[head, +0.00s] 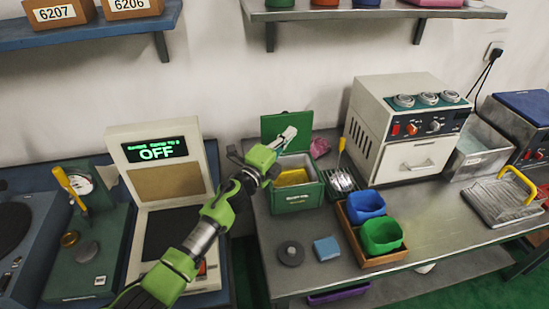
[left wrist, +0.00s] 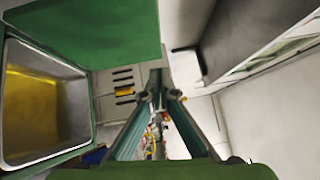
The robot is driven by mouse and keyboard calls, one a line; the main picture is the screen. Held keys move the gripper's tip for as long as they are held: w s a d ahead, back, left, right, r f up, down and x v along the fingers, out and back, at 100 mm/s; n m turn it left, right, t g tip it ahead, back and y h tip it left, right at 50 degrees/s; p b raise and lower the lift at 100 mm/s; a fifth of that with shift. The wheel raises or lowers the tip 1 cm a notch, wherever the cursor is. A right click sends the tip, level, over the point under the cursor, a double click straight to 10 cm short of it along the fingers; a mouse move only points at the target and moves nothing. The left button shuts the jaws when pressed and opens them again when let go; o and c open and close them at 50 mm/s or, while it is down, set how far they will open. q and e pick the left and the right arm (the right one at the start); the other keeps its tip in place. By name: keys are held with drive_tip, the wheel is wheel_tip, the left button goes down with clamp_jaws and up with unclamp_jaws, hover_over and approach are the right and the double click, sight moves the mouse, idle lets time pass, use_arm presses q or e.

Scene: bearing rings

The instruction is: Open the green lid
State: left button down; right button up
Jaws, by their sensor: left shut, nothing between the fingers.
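The green lid (head: 270,125) stands raised at the back of the green box (head: 297,198) in the head view. The box is open at the top, with something yellow (head: 291,178) inside its metal interior. In the left wrist view the green lid (left wrist: 90,32) fills the upper left, and the open box (left wrist: 88,150) lies at the left. My left gripper (head: 289,134) is above the box, in front of the lid in the picture. Its fingers (left wrist: 156,85) are shut with nothing held. I cannot tell whether it touches the lid. My right gripper does not show.
A white machine with knobs (head: 405,130) stands right of the box. A wooden tray (head: 368,255) with blue and green bins, a dark ring (head: 290,253) and a blue block (head: 327,248) lie in front. A display machine (head: 155,180) reading OFF stands left.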

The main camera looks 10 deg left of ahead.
use_arm(q)
drive_tip(key=r+v, duration=0.1)
drive_tip(key=v, duration=0.8)
drive_tip(key=shift+a+f, duration=0.35)
drive_tip(key=shift+a, duration=0.1)
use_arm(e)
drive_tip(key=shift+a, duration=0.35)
